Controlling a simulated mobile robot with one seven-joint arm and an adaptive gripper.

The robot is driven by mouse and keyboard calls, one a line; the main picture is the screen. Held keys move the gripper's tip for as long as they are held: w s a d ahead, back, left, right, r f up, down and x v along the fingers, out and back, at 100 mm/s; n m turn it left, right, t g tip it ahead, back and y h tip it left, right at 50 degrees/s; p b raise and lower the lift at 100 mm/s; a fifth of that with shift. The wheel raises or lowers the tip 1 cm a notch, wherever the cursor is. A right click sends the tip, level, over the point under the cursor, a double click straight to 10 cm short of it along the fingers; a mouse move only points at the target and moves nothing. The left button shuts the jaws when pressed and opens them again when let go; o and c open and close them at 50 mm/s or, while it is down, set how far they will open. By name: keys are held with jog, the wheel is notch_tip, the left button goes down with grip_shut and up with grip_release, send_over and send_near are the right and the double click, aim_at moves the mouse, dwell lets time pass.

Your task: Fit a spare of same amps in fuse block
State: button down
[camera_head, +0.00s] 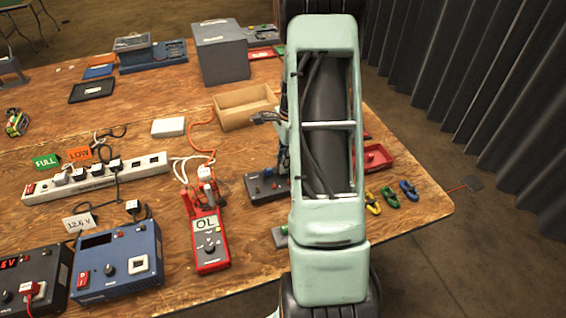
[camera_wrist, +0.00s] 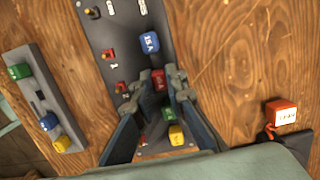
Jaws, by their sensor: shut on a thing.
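My gripper (camera_wrist: 168,84) is shut on a red fuse (camera_wrist: 158,80), which shows between the fingertips over the grey fuse block (camera_wrist: 123,32). I cannot tell whether the fuse is seated or held just above. The block carries a blue fuse (camera_wrist: 150,42), a green fuse (camera_wrist: 168,114) and a yellow fuse (camera_wrist: 176,135). The spare holder (camera_wrist: 29,59) lies to the left with a green spare (camera_wrist: 19,71), a blue spare (camera_wrist: 48,122), a yellow spare (camera_wrist: 62,144) and a dark empty slot. In the head view my arm hides the gripper; the fuse block (camera_head: 262,188) partly shows.
Small toggles stand on the block's left side. A red labelled block (camera_wrist: 281,115) is at the right. In the head view a red multimeter (camera_head: 209,242) reads OL left of my arm. A red tray (camera_head: 377,158) and coloured clips (camera_head: 390,196) are to the right.

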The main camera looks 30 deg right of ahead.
jog(key=c, duration=1.8)
grip_release()
jog(key=shift+c, duration=0.2)
jog(key=shift+o, duration=0.5)
jog(key=shift+f, duration=0.1)
jog(key=shift+o, duration=1)
jog(key=shift+r+p, duration=2.7)
jog(key=shift+r, duration=1.15)
jog(key=shift+f, duration=0.1)
